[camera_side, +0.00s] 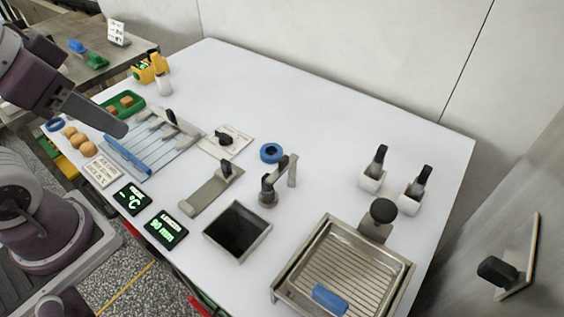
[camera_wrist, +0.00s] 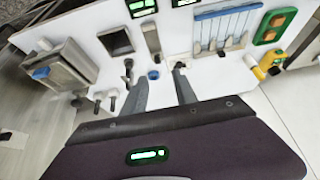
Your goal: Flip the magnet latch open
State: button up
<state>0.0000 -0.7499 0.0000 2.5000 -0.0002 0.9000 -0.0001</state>
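No part is labelled as the magnet latch, and I cannot tell which fitting it is. One candidate is a pale plate with a black knob (camera_side: 225,139), right of the slatted rack. Another is a long grey metal plate (camera_side: 205,196) with an upright black handle at its far end; it also shows in the wrist view (camera_wrist: 152,40). My gripper (camera_side: 122,130) hangs over the left of the table, above the rack area. In the wrist view its two fingers (camera_wrist: 161,84) stand apart with nothing between them. Contact with the table is not visible.
The slatted rack with blue bars (camera_side: 128,155) lies below my gripper. A blue ring (camera_side: 271,152), a metal tap-like post (camera_side: 268,197), a dark basin (camera_side: 262,240) and a ribbed tray (camera_side: 290,272) stand to the right.

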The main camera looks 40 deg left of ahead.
jog(key=shift+w+d, duration=0.1)
jog(key=shift+w, duration=0.05)
jog(key=c, duration=0.4)
jog(key=w+n+g+h, duration=0.1)
jog(key=w+n, duration=0.1)
jog(key=w+d+f+n+g+h, duration=0.1)
jog(key=w+n+g+h, duration=0.1)
jog(key=w+n, duration=0.1)
jog(key=w+d+f+n+g+h, duration=0.1)
jog(key=w+n+g, duration=0.1)
jog(key=w+n, duration=0.1)
jog(key=shift+w+d+f, duration=0.1)
jog(key=shift+d+f, duration=0.15)
grip_shut()
jog(key=w+a+f+n+h, duration=0.3)
jog(key=w+f+n+h, duration=0.2)
jog(key=w+n, duration=0.5)
notch_tip(320, 180, down, 2)
jog(key=shift+w+f+g, duration=0.2)
jog(key=shift+w+g, duration=0.1)
jog(key=shift+w, duration=0.3)
